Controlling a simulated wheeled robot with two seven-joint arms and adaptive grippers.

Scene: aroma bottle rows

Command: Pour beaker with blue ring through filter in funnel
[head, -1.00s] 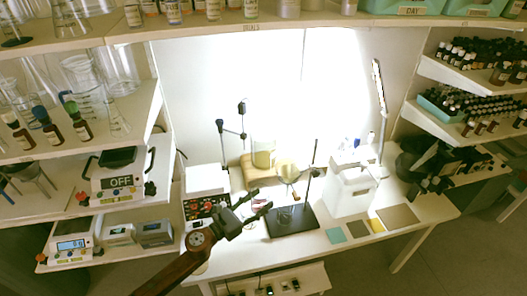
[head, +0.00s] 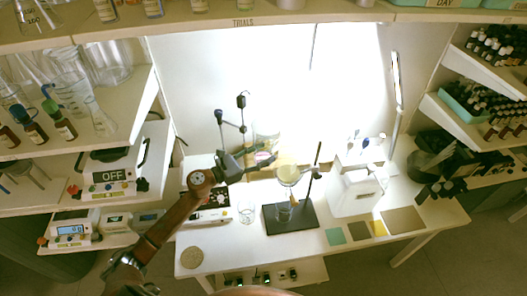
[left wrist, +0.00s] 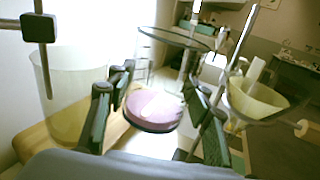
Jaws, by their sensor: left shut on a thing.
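My left gripper (head: 262,160) is raised left of the funnel, its fingers closed around a clear glass beaker (left wrist: 155,108) with pink-purple content at its bottom. In the left wrist view the beaker's glass rim shows beyond the fingers. I cannot make out a blue ring on it. A pale yellow filter (head: 288,174) sits in the funnel on the stand, apart from the held beaker; it also shows at the right of the left wrist view (left wrist: 255,98). A small glass vessel (head: 284,212) stands below the funnel. My right gripper is not in view.
A large beaker of yellowish liquid (left wrist: 70,105) stands on a wooden block behind my gripper. The stand has a black base (head: 305,217) and a rod. Another small glass beaker (head: 246,212) stands on the table left of it. A white container (head: 355,190) is to the right.

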